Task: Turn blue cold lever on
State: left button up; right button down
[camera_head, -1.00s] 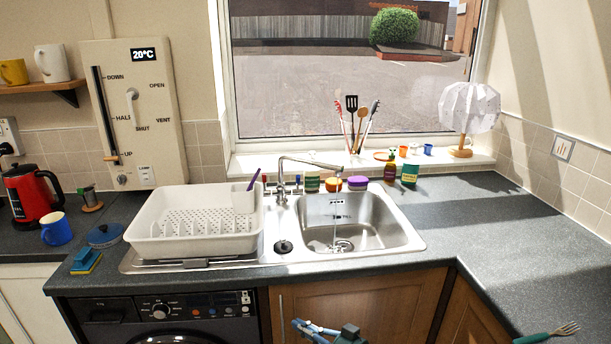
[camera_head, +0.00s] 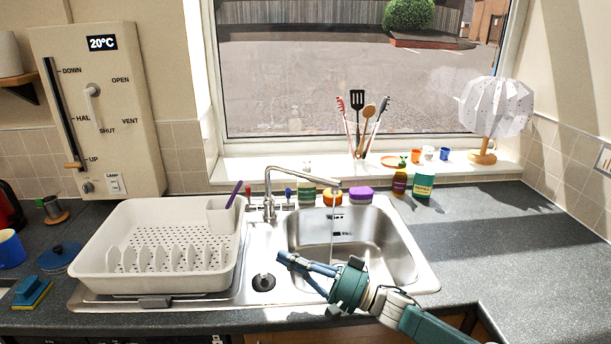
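The tap (camera_head: 269,195) stands behind the sink, its spout reaching right. A thin stream of water runs from the spout into the steel sink (camera_head: 405,255). The small blue cold lever (camera_head: 288,192) is on the right side of the tap base, and a red lever (camera_head: 248,191) is on the left side. My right gripper (camera_head: 284,257) is over the front left of the sink, its fingers brought together and empty. It points left and away from me, in front of the blue lever and apart from it. My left gripper is out of view.
A white dish rack (camera_head: 150,280) fills the drainer to the left. Jars, including an orange one (camera_head: 332,198) and a purple one (camera_head: 361,195), stand behind the sink near the spout. The worktop on the right (camera_head: 510,235) is clear.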

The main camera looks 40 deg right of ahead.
aim_at(288, 205)
jog(key=i+l, duration=0.15)
jog(key=l, duration=0.2)
jog(key=i+l, duration=0.15)
jog(key=l, duration=0.25)
jog(key=i+l, duration=0.15)
jog(key=l, duration=0.2)
jog(key=i+l, duration=0.1)
jog(key=l, duration=0.3)
